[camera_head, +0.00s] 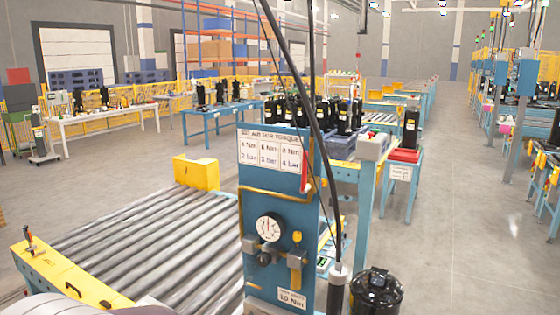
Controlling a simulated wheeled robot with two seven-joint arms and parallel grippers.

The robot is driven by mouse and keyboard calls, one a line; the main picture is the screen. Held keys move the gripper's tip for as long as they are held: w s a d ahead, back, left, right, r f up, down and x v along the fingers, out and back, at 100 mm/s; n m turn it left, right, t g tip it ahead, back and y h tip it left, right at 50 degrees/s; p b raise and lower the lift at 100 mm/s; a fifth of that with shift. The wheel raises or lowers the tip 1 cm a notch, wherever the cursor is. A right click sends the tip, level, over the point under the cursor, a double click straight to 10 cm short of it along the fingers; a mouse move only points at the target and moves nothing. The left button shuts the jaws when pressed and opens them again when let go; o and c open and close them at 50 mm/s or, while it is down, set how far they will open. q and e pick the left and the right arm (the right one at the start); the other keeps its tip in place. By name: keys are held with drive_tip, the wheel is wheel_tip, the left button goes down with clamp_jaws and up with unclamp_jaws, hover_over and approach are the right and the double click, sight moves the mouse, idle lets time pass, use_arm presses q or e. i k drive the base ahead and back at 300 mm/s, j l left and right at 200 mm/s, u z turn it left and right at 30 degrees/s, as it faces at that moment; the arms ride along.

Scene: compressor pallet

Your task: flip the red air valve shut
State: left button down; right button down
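A blue panel (227,145) stands upright in the middle of the camera_head view. A red valve lever (305,173) is at the panel's right edge, just beside the lower right of the white sign. The lever looks upright and narrow. A round white pressure gauge (268,228) sits lower on the panel, and a brass-coloured pipe (278,195) runs above it. A yellow-topped fitting (296,240) is right of the gauge. Neither of my grippers shows in this view.
A roller conveyor (145,245) with yellow end parts fills the lower left. A black hose (292,80) hangs down in front of the panel's right side. A black canister (376,292) stands at the lower right. Open grey floor (465,240) lies to the right.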

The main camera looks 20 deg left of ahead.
sight(306, 187)
drive_tip(key=i+j+z, duration=0.1)
drive_tip(key=j, duration=0.35)
drive_tip(key=i+j+z, duration=0.1)
drive_tip(key=j, duration=0.3)
drive_tip(key=i+j+z, duration=0.1)
drive_tip(key=j, duration=0.35)
drive_tip(key=i+j+z, duration=0.1)
drive_tip(key=j, duration=0.4)
drive_tip(key=i, duration=0.1)
